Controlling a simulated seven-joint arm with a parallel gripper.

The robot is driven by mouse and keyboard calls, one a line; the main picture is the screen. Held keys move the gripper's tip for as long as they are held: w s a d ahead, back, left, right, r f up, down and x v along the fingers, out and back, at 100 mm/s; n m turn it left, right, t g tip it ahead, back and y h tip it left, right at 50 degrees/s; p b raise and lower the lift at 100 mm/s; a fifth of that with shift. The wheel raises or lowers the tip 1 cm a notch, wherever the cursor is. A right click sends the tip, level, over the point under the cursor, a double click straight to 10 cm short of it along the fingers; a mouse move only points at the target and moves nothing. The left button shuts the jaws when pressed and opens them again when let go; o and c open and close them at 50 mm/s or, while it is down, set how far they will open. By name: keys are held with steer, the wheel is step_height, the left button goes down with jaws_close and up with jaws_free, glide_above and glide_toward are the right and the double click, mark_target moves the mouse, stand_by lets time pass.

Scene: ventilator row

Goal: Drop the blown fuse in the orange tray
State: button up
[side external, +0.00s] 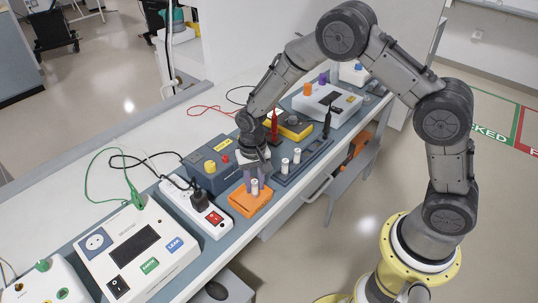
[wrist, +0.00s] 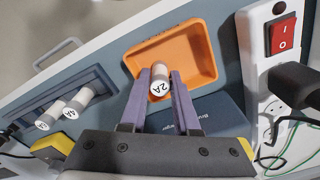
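The orange tray (side external: 248,205) lies at the bench's front edge in the side view and fills the upper middle of the wrist view (wrist: 204,62). My gripper (side external: 254,184) is over it, pointing down. In the wrist view its two purple-grey fingers (wrist: 160,78) are closed on the sides of a white fuse (wrist: 159,72) marked 2A, which also shows in the side view (side external: 255,187). The fuse is over the tray's interior; its exact height above the floor is hard to judge. I cannot see a mark showing that it is blown.
Two more white fuses (side external: 285,166) stand in a grey rack (side external: 312,156) right of the tray. A white power strip (side external: 214,222) with a red switch and black plug is left of it. A dark blue-grey box (side external: 205,157) stands behind. Red and black probes stand farther along.

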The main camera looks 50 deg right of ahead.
mark_target(254, 181)
steer(key=o, duration=0.4)
step_height(254, 181, up, 14)
steer(key=shift+f, duration=0.1)
stand_by(0.4)
